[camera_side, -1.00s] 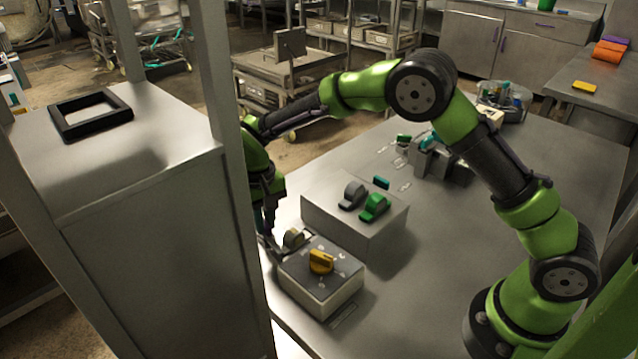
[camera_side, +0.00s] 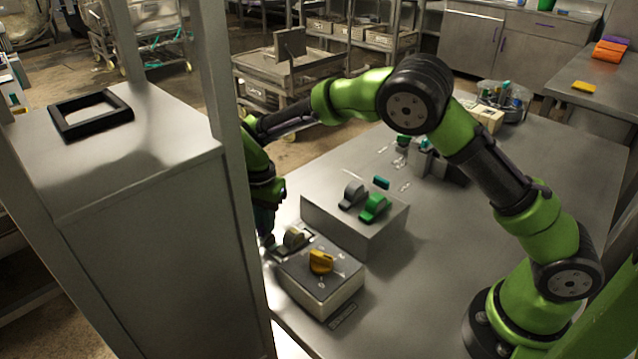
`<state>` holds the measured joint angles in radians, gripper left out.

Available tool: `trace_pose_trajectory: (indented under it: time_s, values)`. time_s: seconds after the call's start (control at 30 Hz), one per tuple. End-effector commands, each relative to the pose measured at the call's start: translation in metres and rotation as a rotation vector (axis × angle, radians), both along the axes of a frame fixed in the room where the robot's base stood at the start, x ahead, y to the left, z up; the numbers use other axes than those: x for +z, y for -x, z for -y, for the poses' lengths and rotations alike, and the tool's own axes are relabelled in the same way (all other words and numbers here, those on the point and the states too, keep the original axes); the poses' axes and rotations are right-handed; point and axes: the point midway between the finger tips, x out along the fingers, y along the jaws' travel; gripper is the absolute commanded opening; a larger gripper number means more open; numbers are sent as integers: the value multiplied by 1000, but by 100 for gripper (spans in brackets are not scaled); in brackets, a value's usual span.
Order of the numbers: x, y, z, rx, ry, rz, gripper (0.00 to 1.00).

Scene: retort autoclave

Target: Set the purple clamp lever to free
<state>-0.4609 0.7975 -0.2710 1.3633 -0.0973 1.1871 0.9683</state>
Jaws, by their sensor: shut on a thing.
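I cannot make out a purple clamp lever in the side view; the tall grey cabinet and its post may hide it. My gripper (camera_side: 266,238) points down at the table's left end, partly behind the post. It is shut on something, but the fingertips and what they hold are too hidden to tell. Just right of it is a grey-beige knob (camera_side: 293,238) at the back of a low control box. That box (camera_side: 312,292) has a yellow knob (camera_side: 320,262) on its top.
A grey box (camera_side: 340,222) with a grey lever (camera_side: 352,195) and a green lever (camera_side: 374,208) stands behind the control box. The tall cabinet (camera_side: 150,260) blocks the view at left. The table (camera_side: 450,270) is clear at centre right.

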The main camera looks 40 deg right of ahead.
Motion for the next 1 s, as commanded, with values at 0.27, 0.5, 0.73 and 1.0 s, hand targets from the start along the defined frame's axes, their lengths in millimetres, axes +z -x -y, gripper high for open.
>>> trace_pose_trajectory:
  time_s: [0.27,0.5,0.73,1.0]
  values:
    - [2,0,0,-227,0,2,0]
    - [2,0,0,-361,0,1,0]
    - [2,0,0,-426,0,1,0]
    - [2,0,0,-444,-1,0,0]
